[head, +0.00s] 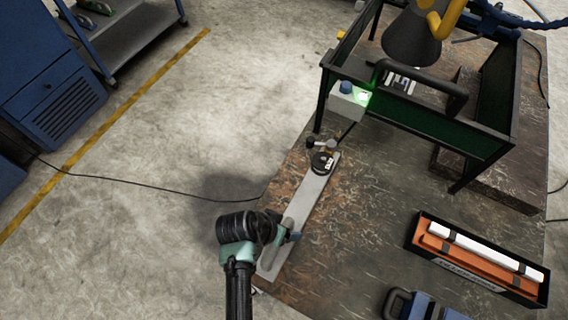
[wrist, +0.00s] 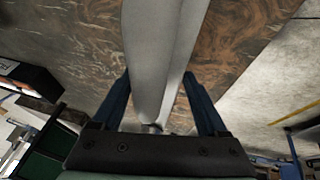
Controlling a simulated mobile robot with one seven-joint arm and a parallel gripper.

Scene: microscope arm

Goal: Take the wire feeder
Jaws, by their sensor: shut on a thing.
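My gripper (wrist: 162,105) is shut on a long, smooth, pale grey rounded thing (wrist: 150,50), which looks like the wire feeder. It runs between the two dark blue fingers and away toward the top of the wrist view.
A black round device (head: 322,162) sits on the bar's far end. A dark-framed welding booth (head: 420,115) with a green-lit box (head: 348,97) stands behind. An open case (head: 478,262) with white rods and a blue object (head: 420,306) are at the right. The table's middle (head: 370,215) is clear.

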